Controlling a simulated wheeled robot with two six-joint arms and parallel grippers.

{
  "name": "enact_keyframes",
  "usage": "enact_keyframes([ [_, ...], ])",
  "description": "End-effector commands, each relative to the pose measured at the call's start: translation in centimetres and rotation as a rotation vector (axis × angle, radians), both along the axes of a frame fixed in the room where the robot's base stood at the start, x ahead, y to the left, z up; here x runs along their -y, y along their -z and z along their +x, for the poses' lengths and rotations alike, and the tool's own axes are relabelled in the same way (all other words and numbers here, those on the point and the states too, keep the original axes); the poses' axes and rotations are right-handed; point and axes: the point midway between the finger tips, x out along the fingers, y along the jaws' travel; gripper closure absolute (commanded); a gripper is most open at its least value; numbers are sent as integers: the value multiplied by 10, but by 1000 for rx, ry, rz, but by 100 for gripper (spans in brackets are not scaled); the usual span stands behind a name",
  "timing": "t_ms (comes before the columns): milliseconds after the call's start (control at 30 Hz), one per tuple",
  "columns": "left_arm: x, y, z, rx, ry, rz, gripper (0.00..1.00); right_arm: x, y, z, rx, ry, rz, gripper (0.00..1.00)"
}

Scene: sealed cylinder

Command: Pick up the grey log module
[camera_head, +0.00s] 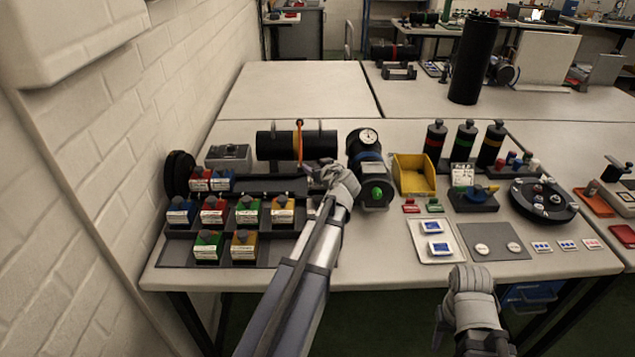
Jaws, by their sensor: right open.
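My left arm reaches up from the bottom middle, and its gripper (314,172) is over the right end of the dark module rack (222,258). Its fingers point left, just below the black cylinder; the picture is too small to show whether they are apart. A pale module (312,207) is partly hidden beside my left forearm, at the right end of the middle row; it may be the grey log module, but I cannot read its label. My right gripper (471,281) is open at the table's front edge, away from the rack.
Coloured modules (247,211) fill other rack slots. A black cylinder (290,146) with an orange band lies behind, and a grey box (228,154) is left of it. A gauge unit (368,165) stands close right of my left gripper. A yellow bin (414,175) is further right.

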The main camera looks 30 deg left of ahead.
Motion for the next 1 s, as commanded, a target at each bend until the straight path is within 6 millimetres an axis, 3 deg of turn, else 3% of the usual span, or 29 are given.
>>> enact_keyframes([
  [67,0,0,0,0,0,0,38,0,0,0,0,0,0,50],
  [600,0,0,0,0,0,0,99,0,0,0,0,0,0,50],
  [1000,0,0,0,0,0,0,100,0,0,0,0,0,0,50],
])
